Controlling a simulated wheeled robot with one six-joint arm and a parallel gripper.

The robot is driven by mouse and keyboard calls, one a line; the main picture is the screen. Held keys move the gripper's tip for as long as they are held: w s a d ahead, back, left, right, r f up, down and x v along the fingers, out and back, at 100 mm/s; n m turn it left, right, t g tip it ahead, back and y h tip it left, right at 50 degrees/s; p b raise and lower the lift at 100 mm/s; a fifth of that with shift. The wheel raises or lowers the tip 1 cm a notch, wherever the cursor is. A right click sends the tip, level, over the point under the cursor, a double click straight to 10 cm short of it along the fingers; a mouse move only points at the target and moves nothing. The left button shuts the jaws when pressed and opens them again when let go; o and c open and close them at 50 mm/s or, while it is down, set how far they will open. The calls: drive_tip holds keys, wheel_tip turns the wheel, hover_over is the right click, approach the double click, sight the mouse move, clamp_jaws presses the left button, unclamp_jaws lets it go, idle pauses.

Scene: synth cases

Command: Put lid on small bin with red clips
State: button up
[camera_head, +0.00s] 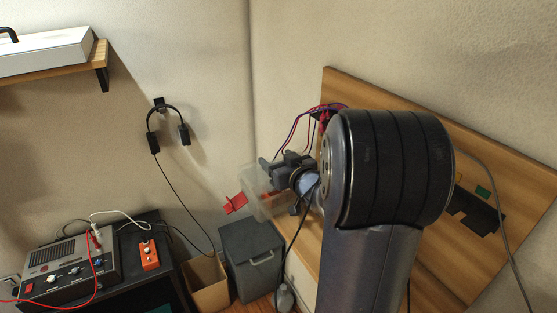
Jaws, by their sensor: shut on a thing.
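A small clear plastic bin (262,199) stands in the corner, at the left end of the wooden bench. A red clip (235,203) sticks out at its left side. A reddish patch shows through the clear wall; I cannot tell if it is another clip or contents. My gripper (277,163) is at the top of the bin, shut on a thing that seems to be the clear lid. Its edges blend with the bin, so I cannot tell whether the lid is seated. My arm hides the bin's right side.
A wooden backboard (340,90) and red and blue wires (293,128) are close behind my gripper. A grey bin (251,258) and a cardboard box (207,285) stand below. Headphones (167,120) hang on the wall. A bench device (75,265) sits at the lower left.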

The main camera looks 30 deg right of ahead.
drive_tip(key=shift+f+b, duration=0.85)
drive_tip(key=shift+f, duration=0.15)
drive_tip(key=o, duration=1.1)
drive_tip(key=s, duration=0.3)
drive_tip(key=s+r, duration=0.1)
drive_tip(key=s, duration=0.6)
drive_tip(key=shift+s+d+r, duration=0.15)
drive_tip(key=shift+s+r, duration=0.2)
